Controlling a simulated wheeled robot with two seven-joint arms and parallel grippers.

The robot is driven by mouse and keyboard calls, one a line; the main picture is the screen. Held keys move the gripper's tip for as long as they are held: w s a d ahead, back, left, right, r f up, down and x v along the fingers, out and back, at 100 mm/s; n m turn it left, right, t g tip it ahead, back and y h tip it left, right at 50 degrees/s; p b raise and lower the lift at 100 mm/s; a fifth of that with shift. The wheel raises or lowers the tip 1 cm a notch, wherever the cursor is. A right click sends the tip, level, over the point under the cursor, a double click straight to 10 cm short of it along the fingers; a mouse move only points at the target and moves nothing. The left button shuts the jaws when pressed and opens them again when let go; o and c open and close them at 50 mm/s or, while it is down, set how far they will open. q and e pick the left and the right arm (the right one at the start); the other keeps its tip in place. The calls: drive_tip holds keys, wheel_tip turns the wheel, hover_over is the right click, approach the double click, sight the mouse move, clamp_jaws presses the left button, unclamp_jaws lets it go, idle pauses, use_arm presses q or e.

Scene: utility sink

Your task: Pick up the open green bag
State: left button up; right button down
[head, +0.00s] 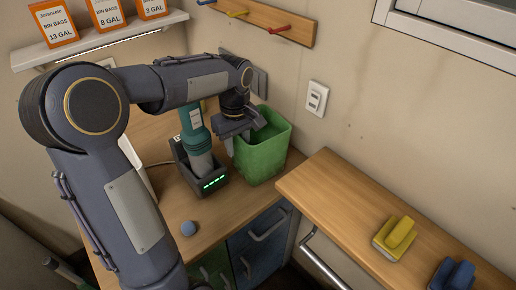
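The open green bag (264,157) stands upright on the wooden counter in the corner, with its mouth facing up. My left arm reaches in from the left, and my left gripper (238,132) points down at the left rim of the bag. One finger shows just outside the bag's left side. The other finger is not clear, so I cannot tell how far apart they are or whether they touch the bag. My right gripper is not in view.
A teal and grey device (196,140) stands in a dark dock (212,184) with green lights, close left of the bag. A blue ball (188,228) lies near the counter's front. Yellow (396,236) and blue (455,274) brushes or sponges lie on the right counter. Bin-bag boxes (107,13) fill a wall shelf.

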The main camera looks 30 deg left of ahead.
use_arm(q)
clamp_jaws()
drive_tip(key=shift+s, duration=0.1)
idle(0.3)
